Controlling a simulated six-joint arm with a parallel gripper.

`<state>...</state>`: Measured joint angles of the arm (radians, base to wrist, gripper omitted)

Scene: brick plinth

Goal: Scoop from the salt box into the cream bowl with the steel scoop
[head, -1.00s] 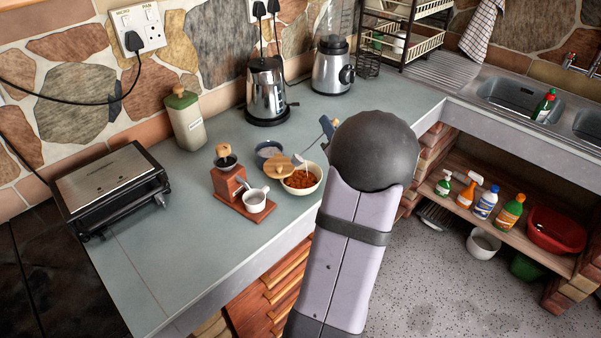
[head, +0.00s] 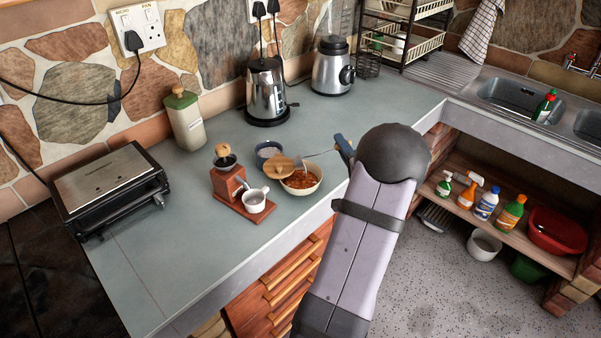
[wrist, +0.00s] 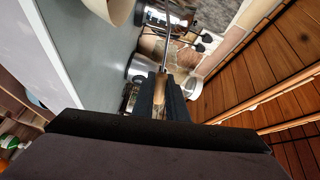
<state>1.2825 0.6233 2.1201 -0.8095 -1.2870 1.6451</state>
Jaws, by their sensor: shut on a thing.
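The cream bowl (head: 314,188) stands on the grey worktop with orange-red contents. Behind and left of it is a small dark blue round pot (head: 262,147) with pale contents, apparently the salt box. A round wooden lid (head: 277,167) sits between them, over the bowl's left rim. My gripper (head: 343,146) is right of the bowl, above the worktop's front edge. In the wrist view, my gripper (wrist: 160,100) is shut on the wooden handle of the steel scoop (wrist: 168,52). The scoop's thin steel shaft (head: 320,153) points left above the bowl; its head is too small to make out.
A red wooden grinder (head: 229,185) with a white cup (head: 255,201) stands left of the bowl. A kettle (head: 266,92), blender (head: 332,68) and green-lidded jar (head: 186,122) stand along the wall; a grill (head: 112,188) is at left. The worktop right of the pots is clear.

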